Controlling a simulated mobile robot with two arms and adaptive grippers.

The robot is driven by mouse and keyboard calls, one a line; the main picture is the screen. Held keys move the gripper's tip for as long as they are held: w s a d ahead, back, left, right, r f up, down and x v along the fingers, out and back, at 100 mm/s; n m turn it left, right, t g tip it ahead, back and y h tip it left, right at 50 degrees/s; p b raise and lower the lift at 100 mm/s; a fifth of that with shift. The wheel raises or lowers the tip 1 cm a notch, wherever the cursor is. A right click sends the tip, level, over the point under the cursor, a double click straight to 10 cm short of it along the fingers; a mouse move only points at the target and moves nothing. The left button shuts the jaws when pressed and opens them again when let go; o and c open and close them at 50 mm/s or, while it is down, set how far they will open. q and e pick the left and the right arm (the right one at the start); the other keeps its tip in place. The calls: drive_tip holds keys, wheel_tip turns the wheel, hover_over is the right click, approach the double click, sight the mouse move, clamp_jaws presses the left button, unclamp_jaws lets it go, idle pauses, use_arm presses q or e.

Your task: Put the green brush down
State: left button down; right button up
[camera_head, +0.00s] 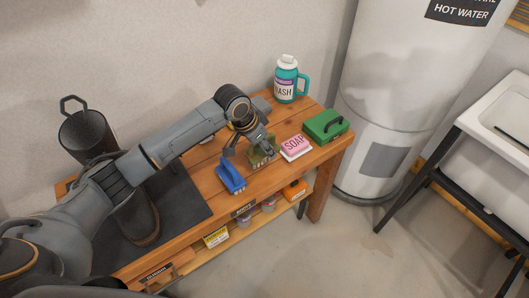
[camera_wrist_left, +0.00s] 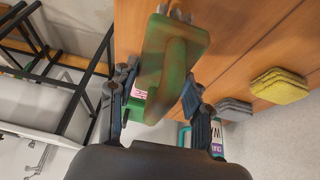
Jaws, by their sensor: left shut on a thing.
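The green brush (camera_head: 263,153) is on or just above the wooden bench, between the blue brush and the pink soap. My left gripper (camera_head: 256,150) comes down over it from the left and is shut on it. In the left wrist view the green brush (camera_wrist_left: 178,62) fills the space between the fingers of the left gripper (camera_wrist_left: 158,95), with its grey bristles partly showing at the top. I cannot tell whether the bristles touch the bench. My right gripper is not in view.
A blue brush (camera_head: 230,176) lies close to the left. The soap (camera_head: 295,147), a green box (camera_head: 325,125) and a wash bottle (camera_head: 287,82) stand to the right and behind. A yellow sponge (camera_wrist_left: 279,87) lies nearby. Boots stand on a dark mat (camera_head: 186,205) at the left.

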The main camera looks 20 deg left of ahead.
sight(261, 149)
use_arm(q)
drive_tip(key=shift+w+f, duration=0.3)
drive_tip(key=shift+f, duration=0.05)
wheel_tip(261, 149, down, 2)
drive_tip(key=shift+s+f, duration=0.1)
drive_tip(key=shift+f, duration=0.3)
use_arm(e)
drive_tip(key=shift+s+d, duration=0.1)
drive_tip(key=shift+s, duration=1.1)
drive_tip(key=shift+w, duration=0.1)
use_arm(q)
drive_tip(key=c, duration=0.6)
unclamp_jaws()
drive_tip(key=shift+f, duration=0.15)
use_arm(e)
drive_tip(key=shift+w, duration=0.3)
